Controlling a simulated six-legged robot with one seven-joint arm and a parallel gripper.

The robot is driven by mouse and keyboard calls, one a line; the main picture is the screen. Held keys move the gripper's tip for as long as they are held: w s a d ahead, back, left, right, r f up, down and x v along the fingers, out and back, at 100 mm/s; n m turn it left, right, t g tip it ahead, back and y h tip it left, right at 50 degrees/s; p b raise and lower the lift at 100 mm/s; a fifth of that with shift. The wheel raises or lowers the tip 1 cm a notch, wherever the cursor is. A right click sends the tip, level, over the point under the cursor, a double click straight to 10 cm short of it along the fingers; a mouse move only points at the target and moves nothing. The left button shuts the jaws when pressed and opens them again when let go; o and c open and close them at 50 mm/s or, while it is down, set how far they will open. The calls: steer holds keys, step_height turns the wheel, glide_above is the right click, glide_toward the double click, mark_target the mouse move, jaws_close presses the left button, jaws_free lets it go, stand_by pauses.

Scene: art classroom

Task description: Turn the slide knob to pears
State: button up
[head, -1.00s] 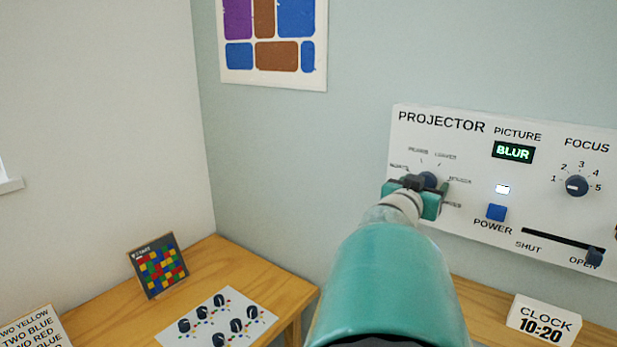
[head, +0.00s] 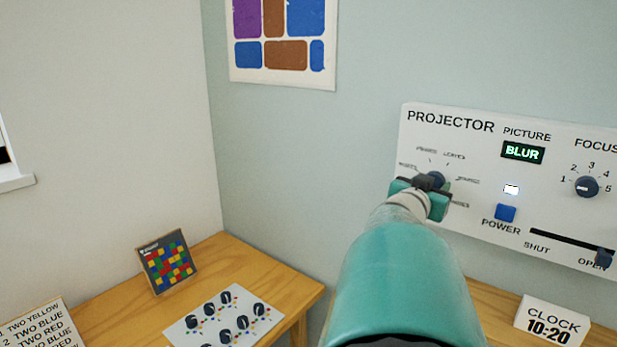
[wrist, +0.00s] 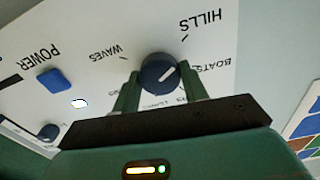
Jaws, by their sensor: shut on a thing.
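The slide knob (head: 437,178) is a round dark blue dial at the left of the white projector panel (head: 480,215), partly hidden behind my gripper (head: 430,184). In the wrist view, the knob (wrist: 157,74) sits between the two green fingers of my gripper (wrist: 160,77), shut on it from both sides. Its white mark points right and slightly up in that upside-down view, roughly between HILLS and BOATS. WAVES is at the upper left there. The pears label (head: 427,150) looks to be above the knob in the head view, small and blurred. The picture display reads BLUR.
Right of the knob are a blue power button (head: 505,212), a shut/open slider (head: 603,255) at its open end and the focus knob (head: 586,187). A clock (head: 551,320) stands below. A wooden table (head: 262,268) with a colour-grid card (head: 167,262) is at left.

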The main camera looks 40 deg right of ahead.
steer(key=m, duration=1.8)
steer(key=shift+w+m, duration=0.1)
steer(key=shift+m, duration=0.3)
steer(key=o, duration=1)
steer(key=shift+d+f, duration=0.1)
steer(key=shift+d, duration=0.05)
